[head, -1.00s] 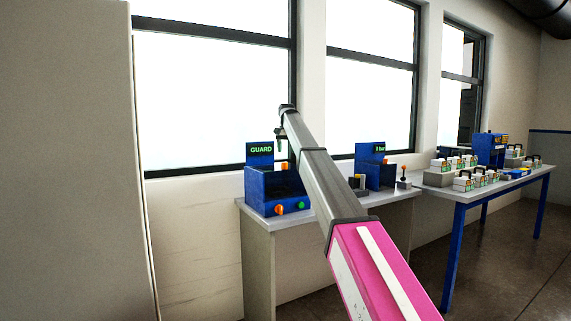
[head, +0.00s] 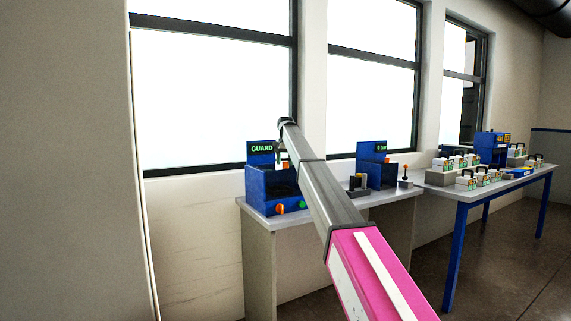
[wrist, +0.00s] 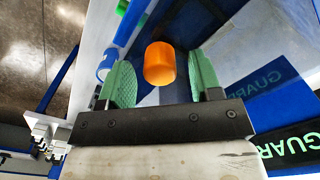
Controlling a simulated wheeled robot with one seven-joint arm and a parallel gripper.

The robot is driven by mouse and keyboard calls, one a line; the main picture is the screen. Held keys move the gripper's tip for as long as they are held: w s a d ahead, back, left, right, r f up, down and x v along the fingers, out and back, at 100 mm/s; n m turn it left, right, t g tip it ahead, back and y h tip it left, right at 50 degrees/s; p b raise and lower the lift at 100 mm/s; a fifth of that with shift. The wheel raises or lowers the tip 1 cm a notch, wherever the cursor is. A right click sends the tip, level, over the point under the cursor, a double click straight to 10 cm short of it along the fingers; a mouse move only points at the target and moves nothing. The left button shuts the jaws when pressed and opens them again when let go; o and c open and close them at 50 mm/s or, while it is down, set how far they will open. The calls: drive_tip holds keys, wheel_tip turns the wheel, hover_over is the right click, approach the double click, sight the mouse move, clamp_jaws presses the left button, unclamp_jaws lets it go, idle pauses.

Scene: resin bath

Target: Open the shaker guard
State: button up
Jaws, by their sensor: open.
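The shaker (head: 258,190) is a blue box on the bench, with a GUARD sign (head: 262,148) standing behind it. My gripper (head: 281,161) is over the box, just in front of the sign, small and partly hidden by my arm. In the wrist view my gripper (wrist: 163,78) is open, with its green fingers on either side of an orange knob (wrist: 160,63). Gaps show between the knob and both fingers. The guard panel cannot be clearly made out. The GUARD lettering (wrist: 285,143) shows mirrored or turned at the right of the wrist view.
The shaker's front has an orange knob (head: 280,209) and a green button (head: 303,205). A second blue machine (head: 378,168) and a small lever box (head: 405,182) stand right on the bench. A further table (head: 462,192) holds several white containers. A tall pale panel fills the left.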

drive_tip(key=shift+f, duration=0.35)
clamp_jaws()
drive_tip(key=shift+r, duration=0.1)
